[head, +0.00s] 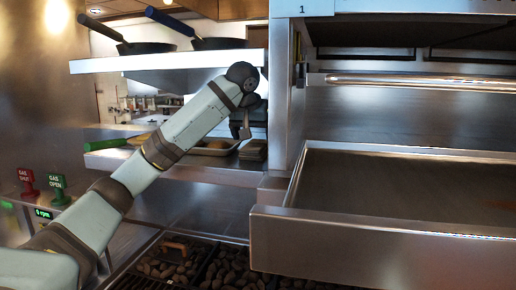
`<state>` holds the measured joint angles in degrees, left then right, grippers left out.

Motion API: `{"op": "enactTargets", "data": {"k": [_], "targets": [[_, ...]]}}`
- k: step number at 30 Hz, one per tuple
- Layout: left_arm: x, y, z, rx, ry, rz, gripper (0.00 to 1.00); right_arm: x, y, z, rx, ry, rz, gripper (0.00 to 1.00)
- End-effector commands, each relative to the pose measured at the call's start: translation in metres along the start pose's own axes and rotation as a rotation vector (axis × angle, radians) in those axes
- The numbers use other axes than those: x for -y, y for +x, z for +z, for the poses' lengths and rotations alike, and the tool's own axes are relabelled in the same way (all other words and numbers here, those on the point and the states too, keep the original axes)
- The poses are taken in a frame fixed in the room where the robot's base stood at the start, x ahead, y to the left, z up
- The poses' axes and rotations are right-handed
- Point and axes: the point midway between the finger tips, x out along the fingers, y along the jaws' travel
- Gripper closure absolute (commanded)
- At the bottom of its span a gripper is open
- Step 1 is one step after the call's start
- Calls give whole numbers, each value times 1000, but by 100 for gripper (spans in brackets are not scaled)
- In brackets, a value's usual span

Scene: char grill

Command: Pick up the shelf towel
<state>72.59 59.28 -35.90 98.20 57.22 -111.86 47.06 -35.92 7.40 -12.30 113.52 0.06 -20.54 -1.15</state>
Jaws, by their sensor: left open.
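A folded grey-beige stack that looks like the shelf towel (253,150) lies at the right end of the lower shelf, beside the steel cabinet wall. My left gripper (245,133) is just above it and points down. One light finger shows clearly; the jaws are open with nothing seen between them. At this size I cannot tell whether the fingertips touch the towel. My right gripper is out of view.
A small tray (212,150) sits left of the towel on the lower shelf (182,171). Two dark pans (146,48) stand on the upper shelf (165,61). The steel cabinet (283,95) bounds the right side. Charcoal grates (235,270) lie below.

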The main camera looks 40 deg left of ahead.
Motion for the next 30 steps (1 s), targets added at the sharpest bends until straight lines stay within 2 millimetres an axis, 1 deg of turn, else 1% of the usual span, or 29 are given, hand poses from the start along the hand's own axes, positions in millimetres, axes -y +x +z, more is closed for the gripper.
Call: {"op": "enactTargets", "data": {"k": [1,5,8,12,15,18,21,26,29,30], "targets": [[0,0,-6,1,-1,0,15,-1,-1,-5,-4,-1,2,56],[0,5,-12,0,0,0,15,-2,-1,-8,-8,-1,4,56],[0,9,-20,0,-1,-1,15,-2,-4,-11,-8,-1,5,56],[1,34,-20,3,0,-5,15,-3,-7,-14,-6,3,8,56],[1,48,-20,1,0,-2,15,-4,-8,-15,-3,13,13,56],[0,58,-20,0,1,-2,15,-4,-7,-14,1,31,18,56],[0,61,-20,-1,0,0,15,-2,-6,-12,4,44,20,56],[0,61,-19,-1,0,0,15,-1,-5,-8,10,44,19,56],[0,61,-19,-1,0,0,36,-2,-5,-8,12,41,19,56],[0,61,-19,-1,0,0,45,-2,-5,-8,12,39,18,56]]}}
